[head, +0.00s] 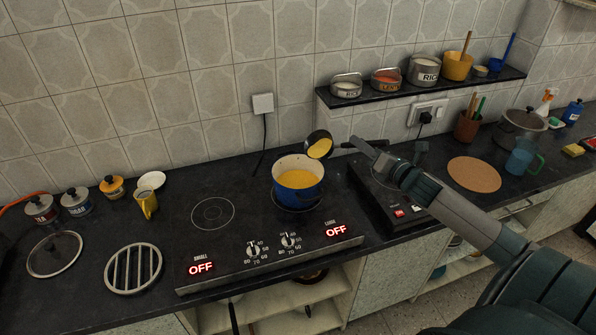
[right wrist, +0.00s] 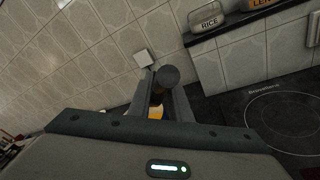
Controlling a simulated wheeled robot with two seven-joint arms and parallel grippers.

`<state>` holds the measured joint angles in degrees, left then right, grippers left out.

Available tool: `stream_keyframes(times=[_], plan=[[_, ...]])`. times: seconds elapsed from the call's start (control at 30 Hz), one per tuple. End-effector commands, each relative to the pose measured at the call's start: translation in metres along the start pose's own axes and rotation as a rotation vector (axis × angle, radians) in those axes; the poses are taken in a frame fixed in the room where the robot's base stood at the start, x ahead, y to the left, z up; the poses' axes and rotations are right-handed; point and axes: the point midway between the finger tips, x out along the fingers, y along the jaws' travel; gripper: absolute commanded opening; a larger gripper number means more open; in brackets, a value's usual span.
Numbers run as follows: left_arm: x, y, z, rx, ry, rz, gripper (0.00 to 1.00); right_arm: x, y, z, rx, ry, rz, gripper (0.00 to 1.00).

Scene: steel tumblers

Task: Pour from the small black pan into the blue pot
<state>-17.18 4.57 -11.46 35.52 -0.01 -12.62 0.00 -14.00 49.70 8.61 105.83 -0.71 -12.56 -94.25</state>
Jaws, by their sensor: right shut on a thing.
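The blue pot (head: 298,197) stands on a cooktop burner, with yellow contents showing inside. The small black pan (head: 312,137) is tilted toward the pot, above its right rim, and its opening shows yellow contents. Whether a stream falls between them cannot be made out. My right gripper (head: 374,154) is shut on the pan's handle, to the right of the pan. In the right wrist view the dark handle (right wrist: 168,77) sits between the fingers (right wrist: 164,98), with a bit of yellow beyond. My left gripper is not in view.
The black cooktop (head: 263,266) reads OFF on both displays. A second hotplate (head: 358,180) stands under my right arm. A wall shelf (head: 340,100) with tins is behind.

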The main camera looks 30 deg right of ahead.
Motion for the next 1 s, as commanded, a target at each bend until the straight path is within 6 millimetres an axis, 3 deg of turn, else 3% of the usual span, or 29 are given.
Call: stream_keyframes(times=[1.0], plan=[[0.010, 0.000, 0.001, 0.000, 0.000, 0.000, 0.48, -0.001, 0.013, -0.010, -0.120, -0.016, -0.001, 0.00]])
